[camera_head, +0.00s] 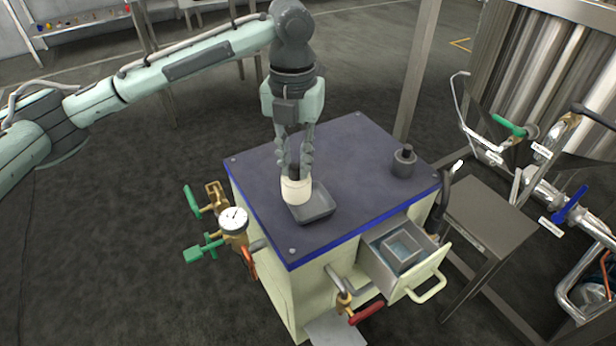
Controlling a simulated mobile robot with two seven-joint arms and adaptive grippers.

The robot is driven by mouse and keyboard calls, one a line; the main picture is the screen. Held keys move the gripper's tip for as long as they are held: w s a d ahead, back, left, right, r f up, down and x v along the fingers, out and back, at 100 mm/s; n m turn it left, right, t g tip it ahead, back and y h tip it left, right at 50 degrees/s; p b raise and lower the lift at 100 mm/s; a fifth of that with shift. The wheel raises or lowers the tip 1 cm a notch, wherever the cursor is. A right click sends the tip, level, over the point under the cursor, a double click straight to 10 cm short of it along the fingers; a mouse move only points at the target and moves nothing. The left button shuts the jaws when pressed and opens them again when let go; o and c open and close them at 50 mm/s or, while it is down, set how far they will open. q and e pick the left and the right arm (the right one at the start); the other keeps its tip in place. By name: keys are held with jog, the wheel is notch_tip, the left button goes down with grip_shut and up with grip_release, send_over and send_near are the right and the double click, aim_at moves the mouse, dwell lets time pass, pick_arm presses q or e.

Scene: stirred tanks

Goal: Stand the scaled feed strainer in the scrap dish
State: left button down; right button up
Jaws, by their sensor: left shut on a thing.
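The scaled feed strainer (296,190) is a cream cylinder with a dark upper part. My left gripper (295,168) points down and is shut on its dark upper part, holding it upright. The scrap dish (318,208) is a shallow dark grey square tray on the cabinet top. The strainer is over or at the dish's left rear part and hides that part of it. I cannot tell whether its bottom touches the dish floor. My right gripper is not in view.
The blue-grey cabinet top (350,150) is mostly clear. A dark cylindrical part with a narrower top (404,163) stands at its right. A drawer (418,275) is open at the front, with a square grey insert inside. A gauge (234,218) and valves stick out at left.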

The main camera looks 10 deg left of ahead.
pick_arm(q)
jog(key=w+f, duration=0.1)
jog(key=f, duration=0.1)
jog(key=w+d+f, duration=0.1)
jog(key=w+f, duration=0.1)
jog(key=f, duration=0.1)
jog(key=shift+w+d+f, duration=0.15)
jog(key=shift+d+f, duration=0.2)
jog(key=shift+f, duration=0.25)
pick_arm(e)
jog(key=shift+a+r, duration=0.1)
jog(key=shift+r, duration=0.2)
pick_arm(q)
jog(key=shift+f, duration=0.15)
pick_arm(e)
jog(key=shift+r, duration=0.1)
pick_arm(q)
jog(key=c, duration=1.4)
grip_release()
jog(key=shift+c, duration=0.2)
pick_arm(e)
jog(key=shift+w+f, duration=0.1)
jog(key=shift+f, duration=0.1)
